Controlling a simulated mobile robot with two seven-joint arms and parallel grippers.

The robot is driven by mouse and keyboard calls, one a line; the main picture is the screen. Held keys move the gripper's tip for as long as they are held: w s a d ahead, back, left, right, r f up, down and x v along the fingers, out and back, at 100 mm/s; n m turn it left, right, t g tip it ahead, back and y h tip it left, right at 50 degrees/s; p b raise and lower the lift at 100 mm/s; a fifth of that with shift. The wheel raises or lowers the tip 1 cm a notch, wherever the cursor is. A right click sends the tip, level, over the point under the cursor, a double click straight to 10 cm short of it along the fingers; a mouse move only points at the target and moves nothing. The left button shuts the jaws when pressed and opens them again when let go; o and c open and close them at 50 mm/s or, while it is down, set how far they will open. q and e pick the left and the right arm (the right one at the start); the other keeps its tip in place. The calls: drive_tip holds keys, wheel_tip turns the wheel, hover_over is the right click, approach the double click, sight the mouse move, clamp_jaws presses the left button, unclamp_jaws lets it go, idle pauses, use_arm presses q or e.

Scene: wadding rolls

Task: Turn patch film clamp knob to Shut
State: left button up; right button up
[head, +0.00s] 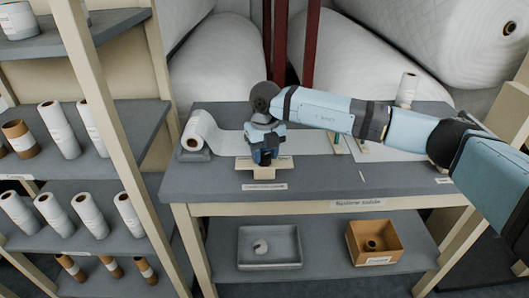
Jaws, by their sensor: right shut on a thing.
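The patch film clamp (282,163) is a cream block near the front edge of the grey bench, with a small label in front of it. My right gripper (265,157) points down over the clamp from above and is shut on its knob. The knob is hidden by the gripper, so its setting cannot be seen. White film (229,142) runs from a roll (199,131) on the left of the bench toward the right, behind the clamp. My left gripper is not in view.
My right arm spans the bench from the right. A small upright roll (408,88) stands at the back right. A grey tray (270,283) and an orange-brown box (399,247) sit on the lower shelf. Shelves with several rolls (58,129) stand close on the left.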

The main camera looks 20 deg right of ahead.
sight(265, 154)
drive_tip(key=shift+r+m, duration=0.1)
drive_tip(key=shift+m, duration=0.8)
drive_tip(key=shift+w, duration=0.1)
drive_tip(key=o, duration=0.9)
wheel_tip(265, 154, up, 14)
drive_tip(key=shift+d+f, duration=0.15)
